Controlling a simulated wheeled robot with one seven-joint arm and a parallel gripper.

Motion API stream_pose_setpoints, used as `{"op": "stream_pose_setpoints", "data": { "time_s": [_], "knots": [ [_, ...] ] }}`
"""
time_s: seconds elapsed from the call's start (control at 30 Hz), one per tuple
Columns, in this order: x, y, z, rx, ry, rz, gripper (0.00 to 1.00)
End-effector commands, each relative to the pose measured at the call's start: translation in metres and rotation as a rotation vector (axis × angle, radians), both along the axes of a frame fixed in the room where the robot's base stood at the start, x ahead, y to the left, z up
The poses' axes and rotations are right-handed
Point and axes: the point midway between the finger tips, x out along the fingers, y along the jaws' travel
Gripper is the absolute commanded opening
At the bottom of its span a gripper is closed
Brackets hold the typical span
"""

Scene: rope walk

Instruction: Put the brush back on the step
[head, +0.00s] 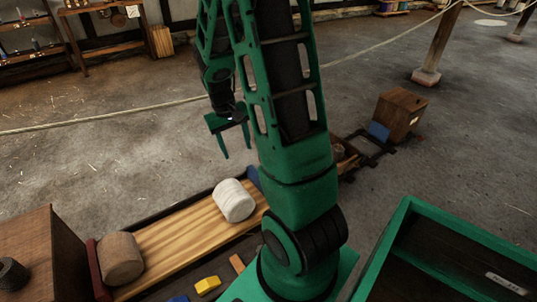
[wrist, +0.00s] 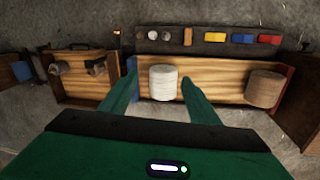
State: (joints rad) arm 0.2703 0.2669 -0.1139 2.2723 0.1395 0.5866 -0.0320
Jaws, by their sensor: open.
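My gripper (head: 236,152) hangs open and empty above the floor, beyond the wooden board (head: 185,235). In the wrist view its fingers (wrist: 159,76) spread on either side of a white ribbed roll (wrist: 163,85), with nothing clearly held. The roll (head: 233,201) lies on the board. A brown cylinder (head: 120,258) sits at the board's left end. I cannot make out a brush for certain, nor tell which surface is the step. A small brown block (wrist: 188,36) stands in a row along a dark strip beside the board.
The row also holds yellow (wrist: 214,37), blue (wrist: 242,38) and red (wrist: 268,39) blocks. A wooden box (head: 401,114) stands on the floor at right. A rope (head: 100,118) crosses the room. A green-rimmed bin (head: 460,232) is at lower right. The floor at left is clear.

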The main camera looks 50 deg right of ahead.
Motion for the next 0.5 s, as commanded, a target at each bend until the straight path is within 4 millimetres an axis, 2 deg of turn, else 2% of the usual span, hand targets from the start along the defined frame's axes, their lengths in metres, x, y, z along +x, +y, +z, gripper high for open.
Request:
{"op": "stream_pose_setpoints", "data": {
  "time_s": [0.03, 0.2, 0.5],
  "knots": [
    [-0.012, 0.004, 0.018, 0.001, -0.010, -0.011, 0.56],
    [-0.055, 0.019, 0.064, 0.020, -0.020, -0.046, 0.56],
    [-0.139, 0.053, 0.119, 0.074, -0.041, -0.098, 0.56]
  ]
}}
